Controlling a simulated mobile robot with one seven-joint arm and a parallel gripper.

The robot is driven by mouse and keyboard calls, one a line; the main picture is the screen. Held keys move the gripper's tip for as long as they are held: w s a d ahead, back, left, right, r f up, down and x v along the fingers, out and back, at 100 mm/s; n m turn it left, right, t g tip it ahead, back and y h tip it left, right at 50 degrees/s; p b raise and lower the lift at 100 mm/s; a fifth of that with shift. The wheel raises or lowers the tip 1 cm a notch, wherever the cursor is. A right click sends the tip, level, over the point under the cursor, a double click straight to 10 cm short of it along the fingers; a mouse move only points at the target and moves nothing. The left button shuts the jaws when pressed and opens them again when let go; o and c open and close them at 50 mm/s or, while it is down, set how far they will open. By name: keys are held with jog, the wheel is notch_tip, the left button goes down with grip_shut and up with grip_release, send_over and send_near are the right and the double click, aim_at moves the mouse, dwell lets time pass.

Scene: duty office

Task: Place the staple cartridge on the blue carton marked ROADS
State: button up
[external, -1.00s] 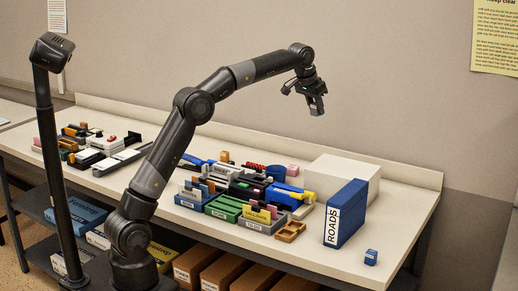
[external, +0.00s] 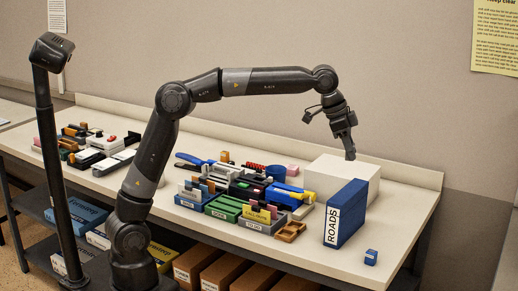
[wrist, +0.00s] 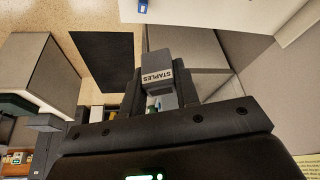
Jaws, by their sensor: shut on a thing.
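The staple cartridge (wrist: 155,70) is a grey block with a white label reading STAPLES. It is between the fingers of my gripper (external: 349,155), which is shut on it. In the external view the cartridge is too small to tell from the dark fingertips. The blue carton marked ROADS (external: 348,212) stands upright near the right end of the table, its white label facing front left. My gripper is above the carton's top and appears a little behind it, apart from it, with fingers pointing down.
A large white box (external: 328,171) stands right behind the carton. A small blue box (external: 371,257) lies on the table in front right of it. A wooden tray (external: 290,232) and crowded stationery lie to the left. The table's right end (external: 405,215) is clear.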

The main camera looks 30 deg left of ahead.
jog(key=f, duration=0.4)
jog(key=shift+w+a+f, duration=0.15)
jog(key=shift+w, duration=0.15)
send_over(353, 191)
jog(key=a, duration=0.1)
jog(key=f, duration=0.7)
jog(key=shift+s+a+f, duration=0.1)
jog(key=shift+s+f, duration=0.05)
jog(key=shift+s, duration=0.15)
jog(key=shift+f, duration=2)
jog(key=shift+f, duration=0.1)
jog(key=o, duration=1)
jog(key=shift+c, duration=0.2)
